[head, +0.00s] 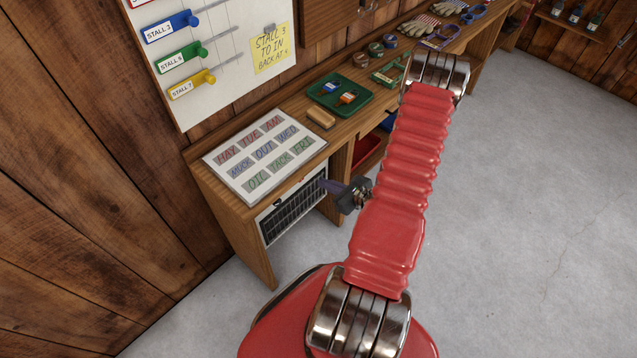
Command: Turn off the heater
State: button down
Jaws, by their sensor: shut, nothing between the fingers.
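The heater (290,217) is a white-framed unit with a dark slatted grille, in the left bay under the wooden bench. My gripper (324,185) is shut and empty, pointing left toward the heater's upper right corner, just under the bench's front edge. My red-sleeved arm crosses the middle of the view.
The bench (333,143) holds a lettered board (225,143), a green tray (366,101) with tagged keys, tape rolls and gloves. A red bin (368,150) sits on the shelf right of the heater. The grey floor at right is clear.

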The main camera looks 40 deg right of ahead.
jog(key=v, duration=0.4)
jog(key=shift+w+r, duration=0.25)
jog(key=shift+r, duration=0.15)
